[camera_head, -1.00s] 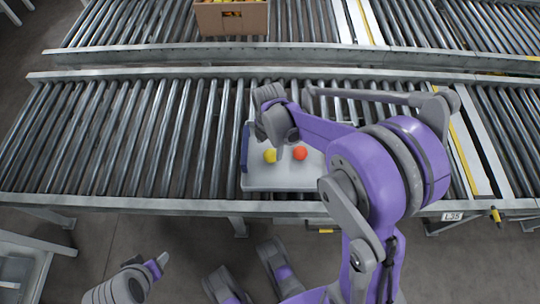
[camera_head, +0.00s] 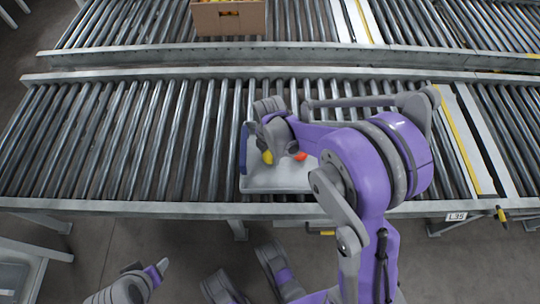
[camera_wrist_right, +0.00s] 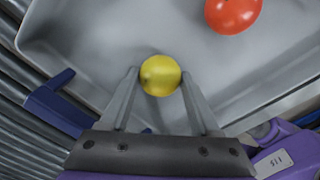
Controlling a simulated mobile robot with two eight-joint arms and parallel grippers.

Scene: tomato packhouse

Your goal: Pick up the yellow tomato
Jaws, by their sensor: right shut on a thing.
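The yellow tomato (camera_head: 267,157) shows partly behind my right gripper in the head view, over the light grey tray (camera_head: 275,183). In the right wrist view, the yellow tomato (camera_wrist_right: 160,76) sits between the two fingertips of my right gripper (camera_wrist_right: 160,84). The gripper is shut on it; I cannot tell whether the tomato touches the tray. My left gripper (camera_head: 160,267) is at the lower left of the head view, off the conveyor and away from the tray; its opening cannot be made out.
A red tomato (camera_wrist_right: 233,12) lies in the tray near the yellow one, and is partly hidden by my arm in the head view (camera_head: 300,156). The tray is on a roller conveyor (camera_head: 120,140), clear to the left. A cardboard box (camera_head: 229,20) stands on the far conveyor.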

